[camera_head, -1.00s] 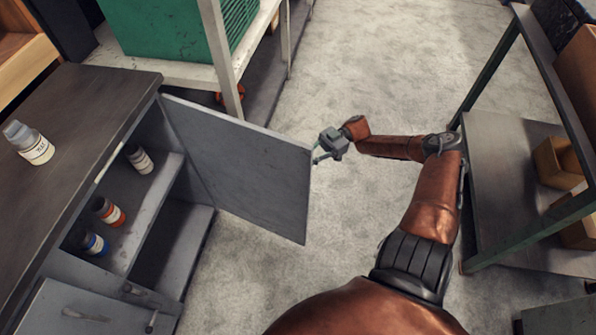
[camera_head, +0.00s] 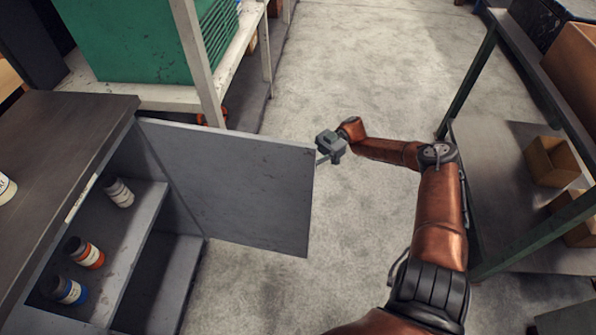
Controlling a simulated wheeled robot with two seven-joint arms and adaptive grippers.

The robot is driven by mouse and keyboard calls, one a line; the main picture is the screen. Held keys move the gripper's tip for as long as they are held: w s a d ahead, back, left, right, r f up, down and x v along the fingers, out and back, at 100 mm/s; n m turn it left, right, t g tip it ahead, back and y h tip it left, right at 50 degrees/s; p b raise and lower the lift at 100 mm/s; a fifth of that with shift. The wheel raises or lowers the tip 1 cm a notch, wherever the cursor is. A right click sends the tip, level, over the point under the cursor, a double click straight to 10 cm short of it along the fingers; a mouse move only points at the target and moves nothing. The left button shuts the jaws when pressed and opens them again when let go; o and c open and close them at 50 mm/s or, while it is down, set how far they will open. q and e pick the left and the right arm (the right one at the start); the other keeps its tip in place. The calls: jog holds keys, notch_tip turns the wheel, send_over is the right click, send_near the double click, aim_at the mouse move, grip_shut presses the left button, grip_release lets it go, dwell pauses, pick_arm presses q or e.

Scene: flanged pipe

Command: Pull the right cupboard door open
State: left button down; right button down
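The right cupboard door (camera_head: 235,190) is a grey panel that stands swung wide out from the cupboard (camera_head: 150,235), with its inner face toward me. My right gripper (camera_head: 322,158) is at the door's free edge, near its upper corner. Its fingertips are partly hidden at or behind that edge, so I cannot tell whether they are shut on anything. The door's outer face and any handle on it are hidden. My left gripper is out of view.
Bottles stand on the shelf inside the cupboard, among them a white one (camera_head: 118,192) and an orange-labelled one (camera_head: 85,253). A green-framed shelf rack (camera_head: 500,190) stands close to my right arm. A bench with a green machine (camera_head: 150,50) is behind the door. Concrete floor (camera_head: 370,80) is clear between.

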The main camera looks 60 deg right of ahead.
jog(key=shift+s+d+f, duration=0.1)
jog(key=shift+s+f, duration=0.15)
jog(key=shift+f, duration=0.05)
jog(key=c, duration=2.2)
grip_release()
jog(key=shift+d+r, duration=0.1)
jog(key=shift+d, duration=0.05)
jog(key=shift+o, duration=0.9)
jog(key=shift+w+r, duration=0.15)
jog(key=shift+w, duration=0.05)
jog(key=v, duration=0.7)
jog(key=shift+d, duration=0.1)
